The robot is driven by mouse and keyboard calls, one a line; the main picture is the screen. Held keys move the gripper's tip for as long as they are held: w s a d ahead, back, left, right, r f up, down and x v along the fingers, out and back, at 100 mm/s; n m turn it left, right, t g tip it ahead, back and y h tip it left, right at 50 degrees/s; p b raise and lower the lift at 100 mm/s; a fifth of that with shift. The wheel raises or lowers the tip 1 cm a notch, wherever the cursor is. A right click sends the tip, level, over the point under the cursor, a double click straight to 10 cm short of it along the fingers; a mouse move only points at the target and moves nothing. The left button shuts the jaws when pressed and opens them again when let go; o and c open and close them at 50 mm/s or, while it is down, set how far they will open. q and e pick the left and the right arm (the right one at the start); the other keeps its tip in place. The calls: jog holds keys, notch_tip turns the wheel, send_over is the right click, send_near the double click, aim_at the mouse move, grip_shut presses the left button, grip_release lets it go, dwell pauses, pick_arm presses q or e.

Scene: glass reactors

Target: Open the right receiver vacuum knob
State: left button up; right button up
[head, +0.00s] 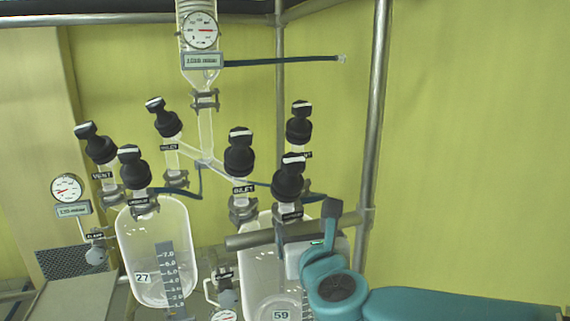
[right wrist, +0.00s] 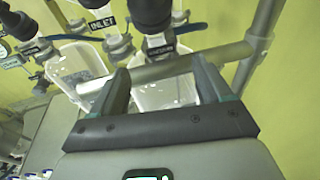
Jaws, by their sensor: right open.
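The right receiver's vacuum knob (head: 288,180) is black with a white stripe on top. It stands above the right glass vessel (head: 262,285), marked 59. In the right wrist view the vacuum knob (right wrist: 151,12) is at the top edge, cut off, with its label below. My right gripper (head: 307,222) is just below the knob in the head view. In the right wrist view the gripper (right wrist: 162,78) is open, with its two fingers apart and nothing held. The knob is beyond the fingertips, apart from them as far as I can tell. My left gripper is not in view.
The right inlet knob (head: 240,152) and right vent knob (head: 299,124) stand close by. A horizontal grey bar (head: 250,239) crosses in front of the right vessel. A vertical metal post (head: 374,120) rises at the right. The left vessel (head: 152,230) has its own knobs.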

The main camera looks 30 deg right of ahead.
jog(key=t+p, duration=0.1)
send_near(291, 159)
notch_tip(291, 159, down, 4)
jog(key=s, duration=0.3)
notch_tip(291, 159, up, 3)
jog(key=p, duration=0.1)
jog(key=shift+m+t, duration=0.3)
jog(key=shift+t, duration=0.1)
jog(key=p+x, duration=0.1)
jog(key=x, duration=0.4)
jog(key=p+x, duration=0.1)
jog(key=x, duration=0.4)
jog(key=p+x, duration=0.1)
jog(key=x, duration=0.4)
jog(key=shift+a+f+p, duration=0.15)
jog(key=shift+f+p, duration=0.2)
jog(key=shift+w+a, duration=0.15)
jog(key=shift+w, duration=0.05)
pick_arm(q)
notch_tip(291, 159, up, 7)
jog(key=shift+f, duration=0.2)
